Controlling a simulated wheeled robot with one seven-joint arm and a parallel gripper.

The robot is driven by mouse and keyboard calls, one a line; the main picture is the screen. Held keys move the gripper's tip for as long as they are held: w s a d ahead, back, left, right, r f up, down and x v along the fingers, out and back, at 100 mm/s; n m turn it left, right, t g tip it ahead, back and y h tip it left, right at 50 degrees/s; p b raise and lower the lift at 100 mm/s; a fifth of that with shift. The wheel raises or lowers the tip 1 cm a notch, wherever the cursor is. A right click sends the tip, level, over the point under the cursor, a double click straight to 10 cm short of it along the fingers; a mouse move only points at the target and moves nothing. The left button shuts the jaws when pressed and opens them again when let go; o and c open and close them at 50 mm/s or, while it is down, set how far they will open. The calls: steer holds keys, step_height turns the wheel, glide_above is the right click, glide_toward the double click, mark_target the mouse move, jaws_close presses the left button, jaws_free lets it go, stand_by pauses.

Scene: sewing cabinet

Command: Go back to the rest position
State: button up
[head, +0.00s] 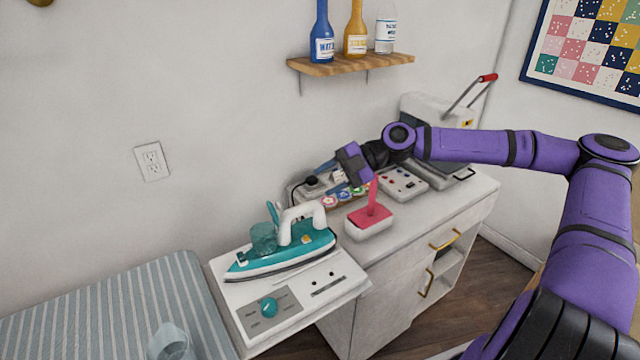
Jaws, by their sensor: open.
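My gripper (350,163) is at the end of my purple arm, above the back part of the white cabinet (440,212). It is open. Its fingertips are small and partly hidden, near a power strip with a black plug (312,184). I see nothing held in it. A pink-handled object on a white block (369,222) stands on the cabinet just below and in front of the gripper, apart from it as far as I can tell.
A teal iron (282,250) rests on a white station with a dial (268,306), left of the cabinet. A striped ironing board (120,310) is at the lower left. A white press with a red-tipped lever (440,118) stands behind my arm. A wooden shelf (350,65) holds bottles above.

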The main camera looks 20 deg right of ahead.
stand_by(0.4)
steer(key=s+a+f+m+g+h, duration=0.2)
steer(key=s+f+m+g+h, duration=0.1)
steer(key=s+f+h, duration=0.35)
steer(key=s+d+m+h, duration=0.4)
steer(key=m+h, duration=0.1)
steer(key=s+d+r+m+t+h, duration=0.25)
steer(key=r+m, duration=0.25)
steer(key=r, duration=0.3)
steer(key=s+d+r+m+t+h, duration=0.1)
steer(key=s+d+r+m, duration=0.2)
steer(key=r+m, duration=0.4)
steer(key=s+d+r+m+t+y, duration=0.1)
steer(key=s+d+r+m+t, duration=0.1)
steer(key=s+r+m+t, duration=0.2)
steer(key=s+r+m, duration=0.3)
steer(key=s+r, duration=0.5)
steer(key=r, duration=0.1)
steer(key=shift+m+t+y, duration=0.35)
steer(key=shift+m+y, duration=0.05)
